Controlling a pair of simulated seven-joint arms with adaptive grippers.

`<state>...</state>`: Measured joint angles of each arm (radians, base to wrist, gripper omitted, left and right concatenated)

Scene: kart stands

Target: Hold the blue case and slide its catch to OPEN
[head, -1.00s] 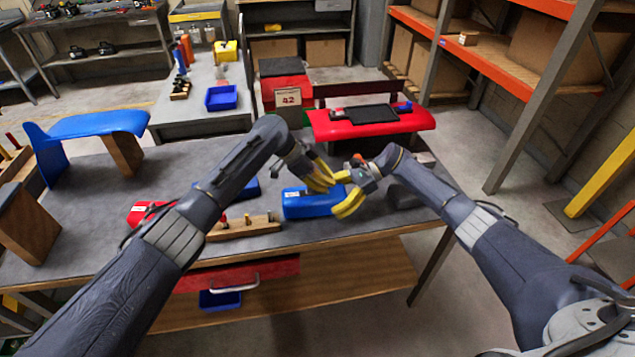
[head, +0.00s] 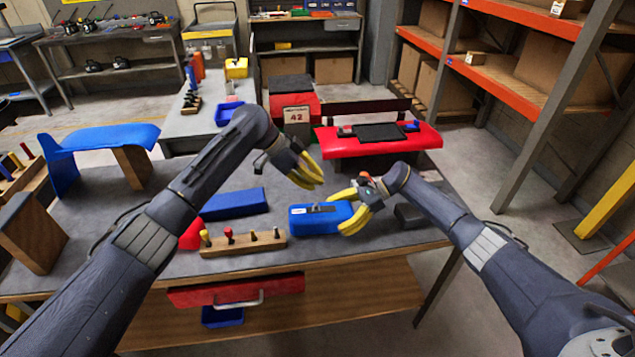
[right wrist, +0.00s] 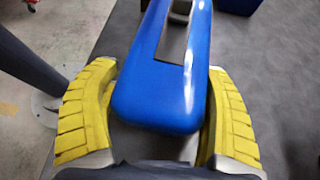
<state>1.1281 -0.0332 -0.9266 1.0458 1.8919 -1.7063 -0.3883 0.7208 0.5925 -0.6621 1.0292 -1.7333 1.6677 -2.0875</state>
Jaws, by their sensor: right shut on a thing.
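The blue case (head: 312,224) lies on the grey workbench near its front edge. A dark slot shows in its top in the head view, with a pale label at its left end. In the right wrist view the case (right wrist: 158,105) runs away between my yellow fingers, with a grey catch (right wrist: 181,12) in the slot's far part; its lettering cannot be read. My right gripper (head: 347,211) is shut on the right end of the case. My left gripper (head: 316,181) is above and behind the case, apart from it; its finger gap is unclear.
A wooden peg block (head: 245,247) and a flat blue box (head: 235,204) lie left of the case. A dark grey block (head: 408,214) is to its right. A red stand (head: 385,148) with a black tray is behind. A blue kart-shaped stand (head: 100,139) is far left.

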